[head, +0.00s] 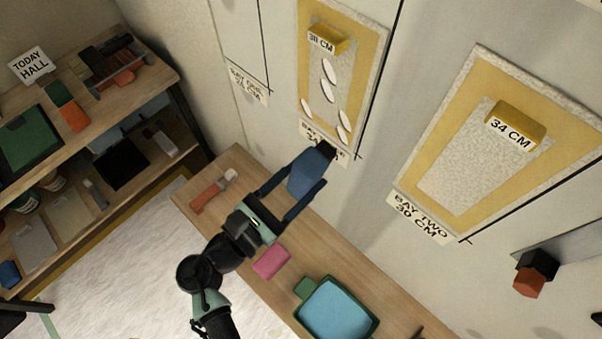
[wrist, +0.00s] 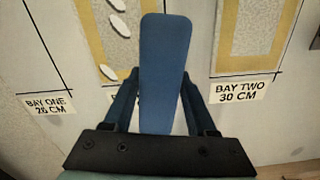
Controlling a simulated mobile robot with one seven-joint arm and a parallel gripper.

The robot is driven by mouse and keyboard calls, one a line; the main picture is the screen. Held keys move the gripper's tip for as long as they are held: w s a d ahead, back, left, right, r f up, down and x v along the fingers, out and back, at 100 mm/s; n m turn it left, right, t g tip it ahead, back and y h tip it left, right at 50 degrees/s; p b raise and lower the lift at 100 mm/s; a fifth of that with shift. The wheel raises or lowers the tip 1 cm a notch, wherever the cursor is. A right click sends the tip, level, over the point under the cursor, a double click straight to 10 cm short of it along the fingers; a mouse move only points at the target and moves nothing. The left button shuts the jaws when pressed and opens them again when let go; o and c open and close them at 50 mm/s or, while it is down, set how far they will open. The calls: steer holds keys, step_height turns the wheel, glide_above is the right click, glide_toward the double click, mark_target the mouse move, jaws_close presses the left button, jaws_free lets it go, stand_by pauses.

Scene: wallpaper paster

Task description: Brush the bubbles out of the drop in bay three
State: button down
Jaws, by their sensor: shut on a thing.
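The middle drop (head: 311,80) is a pale speckled sheet with yellow borders on the wall. Several white oval bubbles (head: 328,68) show on it, mostly in its lower part. Its bay label (head: 307,129) is partly covered by the brush and cannot be read in full. My gripper (head: 316,167) is shut on a blue brush (head: 307,176) with a dark end, held in front of the wall just below that drop. In the wrist view the blue brush (wrist: 165,60) stands upright between the fingers and hides part of the drop. Whether the dark end touches the wall is unclear.
The bay two drop (head: 465,150) hangs at the right, bubble-free. Bay one (head: 245,45) at the left looks bare. Shelves (head: 150,83) stand at the left.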

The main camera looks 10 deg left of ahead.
steer(key=shift+r+p, duration=0.15)
steer(key=shift+p, duration=0.2)
steer(key=shift+x, duration=3.3)
steer(key=shift+x, duration=1.25)
steer(key=shift+a, duration=0.15)
stand_by(0.5)
steer(key=shift+w+a, duration=0.85)
steer(key=shift+a, duration=0.35)
steer(key=shift+w+a, duration=0.9)
steer(key=shift+a, duration=0.25)
steer(key=shift+w+a, duration=0.85)
steer(key=shift+a, duration=0.35)
steer(key=shift+w+a, duration=0.8)
steer(key=shift+a, duration=0.2)
steer(key=shift+w+a, duration=0.75)
steer(key=shift+a, duration=0.3)
